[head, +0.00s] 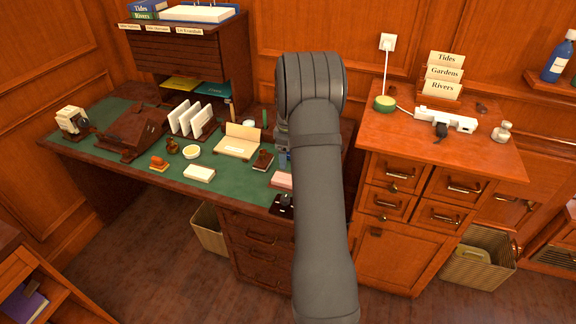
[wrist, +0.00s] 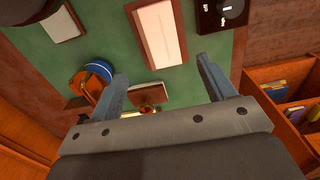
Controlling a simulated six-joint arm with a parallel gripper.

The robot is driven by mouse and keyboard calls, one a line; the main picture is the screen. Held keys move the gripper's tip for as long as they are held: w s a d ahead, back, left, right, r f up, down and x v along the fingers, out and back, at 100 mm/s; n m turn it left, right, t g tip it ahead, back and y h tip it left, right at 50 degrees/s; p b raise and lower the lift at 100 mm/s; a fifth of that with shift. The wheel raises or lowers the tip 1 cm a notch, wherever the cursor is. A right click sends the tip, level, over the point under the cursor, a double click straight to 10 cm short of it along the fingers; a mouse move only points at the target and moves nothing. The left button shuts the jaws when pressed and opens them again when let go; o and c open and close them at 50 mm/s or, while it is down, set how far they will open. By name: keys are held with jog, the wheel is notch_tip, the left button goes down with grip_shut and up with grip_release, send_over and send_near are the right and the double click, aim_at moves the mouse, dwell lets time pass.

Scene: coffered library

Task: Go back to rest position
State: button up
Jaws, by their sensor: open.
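My gripper (wrist: 162,86) is open in the wrist view, with its two blue-grey fingers apart and nothing held between them. It is above the green desk top (wrist: 200,55). In the head view my grey arm reaches up over the right part of the desk and hides most of my gripper and some of the desk behind it.
The desk holds a pink-topped block (head: 282,180), a cream open box (head: 238,140), a white block (head: 199,173) and upright white cards (head: 190,119). A wooden cabinet (head: 440,140) stands right of my arm, with a white power strip (head: 455,121) on top. Waste baskets (head: 478,268) stand on the floor.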

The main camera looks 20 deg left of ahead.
jog(key=shift+r, duration=0.9)
jog(key=shift+f, duration=0.1)
notch_tip(320, 180, down, 12)
jog(key=shift+f, duration=0.1)
jog(key=shift+r, duration=2)
jog(key=shift+f, duration=0.1)
